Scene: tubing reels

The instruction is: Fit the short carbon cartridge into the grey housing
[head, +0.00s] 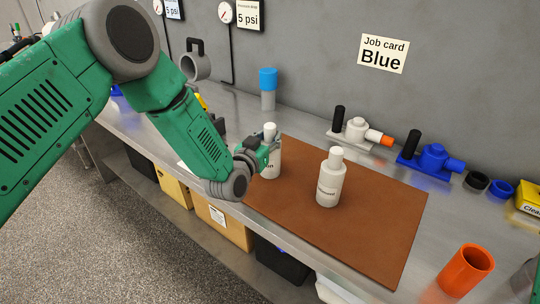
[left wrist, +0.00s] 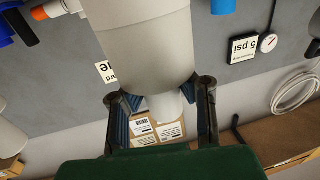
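A white cartridge (head: 271,164) with a narrow neck stands upright at the mat's left part; its label is partly hidden and ends in "on". My left gripper (head: 264,146) is at its neck. In the left wrist view the cartridge (left wrist: 150,45) fills the upper middle, and the left gripper's open fingers (left wrist: 162,108) stand either side of the neck, with visible gaps. A second white cartridge (head: 329,184) stands upright to the right. A grey cylinder (head: 196,67) with a black handle, perhaps the grey housing, is by the wall. My right gripper is not in view.
The brown mat (head: 375,225) lies on the metal bench. A white valve block (head: 357,130), a blue one (head: 432,157) and a blue-topped cylinder (head: 268,80) stand along the wall. An orange cup (head: 467,270) stands front right. The mat's right part is clear.

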